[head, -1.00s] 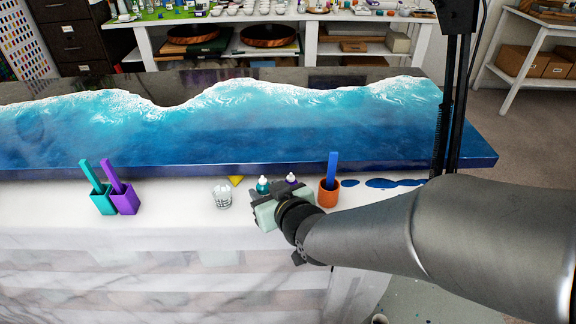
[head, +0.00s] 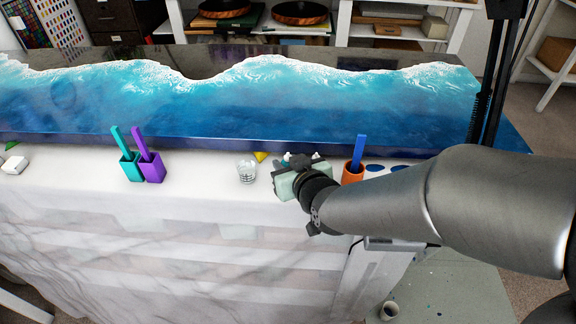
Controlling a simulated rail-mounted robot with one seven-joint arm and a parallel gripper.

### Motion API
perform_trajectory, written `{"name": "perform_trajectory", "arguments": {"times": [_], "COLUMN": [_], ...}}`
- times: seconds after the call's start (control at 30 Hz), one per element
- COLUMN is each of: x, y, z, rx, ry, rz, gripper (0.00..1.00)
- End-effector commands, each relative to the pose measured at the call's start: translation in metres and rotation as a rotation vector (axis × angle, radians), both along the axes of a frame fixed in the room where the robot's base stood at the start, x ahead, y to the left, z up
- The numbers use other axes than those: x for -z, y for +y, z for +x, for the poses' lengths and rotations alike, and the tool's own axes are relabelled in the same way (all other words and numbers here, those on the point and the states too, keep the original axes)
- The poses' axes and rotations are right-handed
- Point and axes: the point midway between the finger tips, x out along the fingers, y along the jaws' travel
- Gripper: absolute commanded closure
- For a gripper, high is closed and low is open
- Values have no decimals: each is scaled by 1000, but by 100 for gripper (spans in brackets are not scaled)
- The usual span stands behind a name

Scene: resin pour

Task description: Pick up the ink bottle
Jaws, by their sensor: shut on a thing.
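My gripper (head: 300,161) is low over the front strip of the white-covered table, in front of the ocean slab. Its jaws are shut on a small bottle, which I take to be an ink bottle. The gripper's pale green body and the arm hide nearly all of it. A small pale bit of a bottle (head: 287,157) shows at the left of the fingers. I cannot tell the held bottle's colour, or whether it is clear of the table.
An orange cup (head: 352,174) with a blue stick stands close to the right of my gripper. A clear cup (head: 246,171) and a yellow piece (head: 260,156) are to the left. Teal (head: 131,168) and purple (head: 153,170) holders stand further left. The blue slab (head: 250,115) lies behind.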

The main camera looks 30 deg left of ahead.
Motion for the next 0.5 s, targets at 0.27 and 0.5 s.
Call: {"name": "perform_trajectory", "arguments": {"times": [0.27, 0.5], "x": [-47, -104], "y": [-12, -63], "z": [-5, -30], "rx": [2, 3], "ry": [-9, -8], "rz": [2, -1], "gripper": [94, 94]}}
